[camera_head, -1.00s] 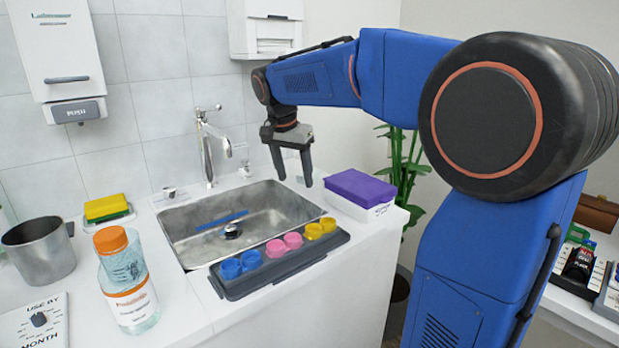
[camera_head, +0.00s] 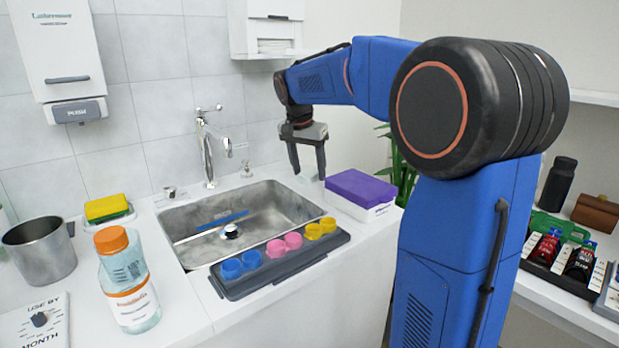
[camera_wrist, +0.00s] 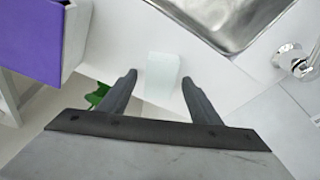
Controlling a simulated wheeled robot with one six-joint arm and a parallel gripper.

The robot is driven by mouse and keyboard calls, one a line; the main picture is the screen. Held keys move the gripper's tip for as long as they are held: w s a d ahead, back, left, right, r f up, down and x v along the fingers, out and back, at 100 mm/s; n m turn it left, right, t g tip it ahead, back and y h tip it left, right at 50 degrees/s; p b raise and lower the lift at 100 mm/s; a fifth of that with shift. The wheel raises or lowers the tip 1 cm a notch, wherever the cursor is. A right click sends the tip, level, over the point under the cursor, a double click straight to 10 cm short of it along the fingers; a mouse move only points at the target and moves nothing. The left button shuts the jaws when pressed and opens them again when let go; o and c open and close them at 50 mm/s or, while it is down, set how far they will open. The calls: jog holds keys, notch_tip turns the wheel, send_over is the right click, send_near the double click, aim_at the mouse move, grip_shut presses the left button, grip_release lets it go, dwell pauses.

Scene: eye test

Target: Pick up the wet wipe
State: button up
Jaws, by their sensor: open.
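A small pale, whitish rectangle (camera_wrist: 161,82), which looks like the wet wipe, lies at the back of the white counter in the wrist view. My gripper (camera_wrist: 159,76) is open, and its two dark fingers appear on either side of the pale piece. I cannot tell how far above it the fingertips are. In the head view my gripper (camera_head: 307,172) points down behind the sink's right end, just left of the purple-topped box. I cannot make out the wipe clearly there.
The purple-topped white box (camera_head: 361,188) stands close to my gripper, also seen in the wrist view (camera_wrist: 32,38). The steel sink (camera_head: 185,222) and faucet (camera_head: 207,150) are left of it. A grey tray (camera_head: 330,244) with colored cups lies along the sink's front.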

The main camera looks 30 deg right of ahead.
jog(key=c, duration=1.2)
jog(key=shift+r, duration=0.1)
jog(key=shift+r, duration=0.25)
jog(key=w+d, duration=0.1)
jog(key=d, duration=1.7)
jog(key=shift+w, duration=0.15)
